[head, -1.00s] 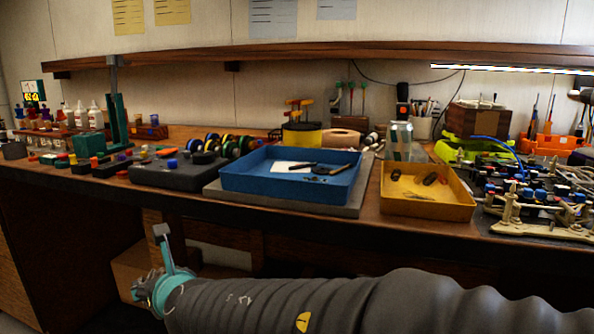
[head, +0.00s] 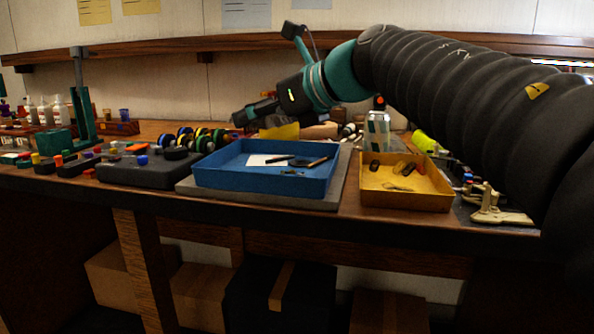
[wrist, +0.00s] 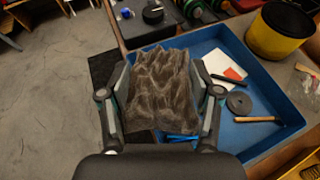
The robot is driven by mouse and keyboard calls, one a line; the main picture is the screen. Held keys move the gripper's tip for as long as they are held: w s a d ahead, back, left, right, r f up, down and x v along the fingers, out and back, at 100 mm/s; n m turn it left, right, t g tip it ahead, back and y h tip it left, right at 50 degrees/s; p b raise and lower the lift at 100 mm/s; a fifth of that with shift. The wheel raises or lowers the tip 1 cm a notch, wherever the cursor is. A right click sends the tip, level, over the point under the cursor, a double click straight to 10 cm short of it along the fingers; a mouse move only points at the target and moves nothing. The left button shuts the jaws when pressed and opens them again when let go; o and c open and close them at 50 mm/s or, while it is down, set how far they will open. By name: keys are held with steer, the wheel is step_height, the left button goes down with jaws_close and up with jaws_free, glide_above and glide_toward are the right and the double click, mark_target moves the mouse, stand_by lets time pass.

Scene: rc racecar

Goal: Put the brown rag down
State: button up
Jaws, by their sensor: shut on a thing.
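The brown rag (wrist: 160,85) is a crumpled, furry-looking cloth in the wrist view. It sits between the two fingers of my gripper (wrist: 161,74), which is shut on it. In that view the rag overlaps the left edge of the blue tray (wrist: 228,42) and hides part of it. In the head view my gripper (head: 252,112) hangs above the back of the bench, behind the blue tray (head: 265,180). I cannot make out the rag in the head view.
The blue tray holds a white paper (wrist: 222,65), a grey disc (wrist: 239,103) and a hammer-like tool (wrist: 262,119). A yellow tray (head: 405,197) stands to its right. Several dark wheels (head: 195,140) and a black case (head: 150,168) lie to its left.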

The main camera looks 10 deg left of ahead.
steer(key=shift+w+d, duration=0.25)
glide_above(247, 168)
step_height(247, 168, down, 7)
steer(key=shift+r, duration=0.15)
steer(key=shift+f+b, duration=0.65)
steer(key=shift+f, duration=1.35)
steer(key=shift+f, duration=0.15)
steer(key=o, duration=0.9)
steer(key=shift+o, duration=0.2)
steer(key=shift+s+d+r, duration=0.1)
steer(key=shift+r, duration=0.1)
steer(key=v, duration=1.1)
steer(key=shift+s+d+r, duration=0.1)
steer(key=shift+s+d, duration=0.1)
steer(key=shift+d, duration=0.05)
